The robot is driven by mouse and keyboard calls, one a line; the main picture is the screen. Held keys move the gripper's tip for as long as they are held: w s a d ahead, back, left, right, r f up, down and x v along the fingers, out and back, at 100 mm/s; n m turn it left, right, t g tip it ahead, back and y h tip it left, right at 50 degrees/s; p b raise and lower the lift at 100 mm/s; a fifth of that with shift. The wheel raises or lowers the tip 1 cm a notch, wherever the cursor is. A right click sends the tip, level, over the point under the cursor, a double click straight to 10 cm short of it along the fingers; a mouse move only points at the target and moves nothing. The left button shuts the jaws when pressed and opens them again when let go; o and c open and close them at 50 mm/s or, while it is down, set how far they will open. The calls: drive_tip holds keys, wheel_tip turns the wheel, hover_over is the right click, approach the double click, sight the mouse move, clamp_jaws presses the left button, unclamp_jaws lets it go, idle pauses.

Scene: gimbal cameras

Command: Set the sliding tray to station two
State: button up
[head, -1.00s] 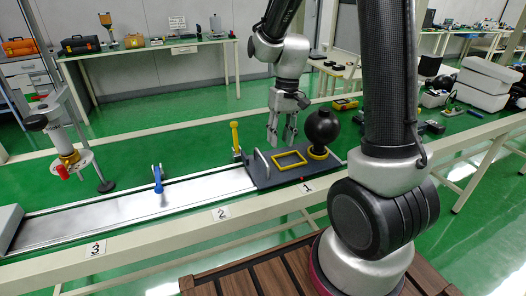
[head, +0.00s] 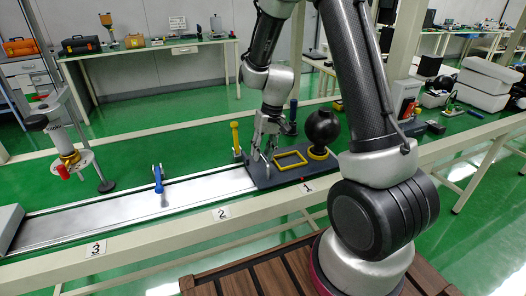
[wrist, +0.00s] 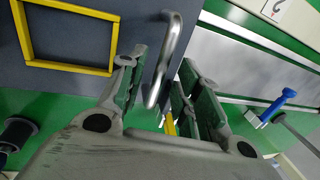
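The sliding tray (head: 290,178) is a dark grey plate on the rail beside the "1" label (head: 307,188). It carries a yellow rectangular frame (head: 291,158) and a black ball (head: 322,127) on a yellow ring. A silver bar handle (wrist: 165,62) stands at the tray's left end. My gripper (head: 264,158) is down at that handle. In the wrist view my gripper (wrist: 162,90) is open, with the handle between its fingers and gaps visible on both sides. The "2" label (head: 221,213) is on the rail's front, left of the tray.
The silver rail (head: 195,190) runs left, bare, past the "2" toward the "3" label (head: 95,248). A yellow lever (head: 235,138) stands upright behind the rail near the tray's left end. A blue-handled lever (head: 158,180) stands farther left. A post-mounted device (head: 70,150) stands behind the rail.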

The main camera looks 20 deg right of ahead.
clamp_jaws()
drive_tip(key=shift+a, duration=0.1)
drive_tip(key=a, duration=2.8)
unclamp_jaws()
